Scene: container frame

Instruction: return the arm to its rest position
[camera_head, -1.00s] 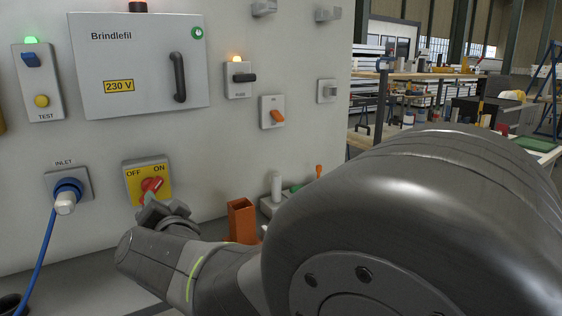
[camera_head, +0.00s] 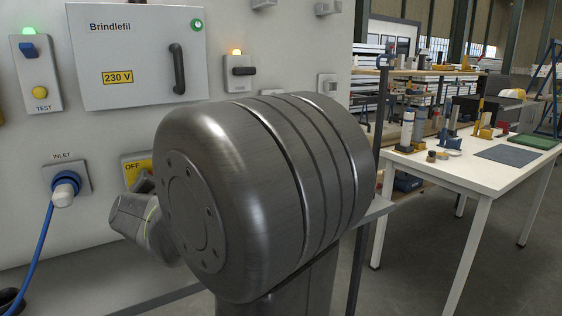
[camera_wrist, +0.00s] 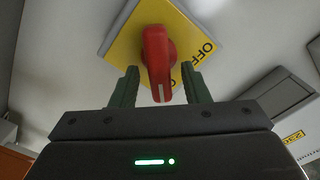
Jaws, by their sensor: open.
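My arm (camera_head: 270,190) fills the middle of the head view, its big dark rounded joint in front of the wall. My gripper (camera_wrist: 159,84) is open in the wrist view, its two green fingers apart. The red rotary knob (camera_wrist: 156,55) on a yellow OFF/ON plate (camera_wrist: 124,48) appears between the fingers, with clear gaps on both sides. How far the fingertips are from the plate I cannot tell. In the head view only the plate's left part (camera_head: 132,172) shows; the knob and most of the gripper are hidden behind my arm.
The blue inlet plug (camera_head: 65,188) with its cable is left of the plate. The grey Brindlefil cabinet (camera_head: 137,50) and black switch (camera_head: 240,72) are above. A white table (camera_head: 455,172) with several items stands at right. Open floor shows around its legs.

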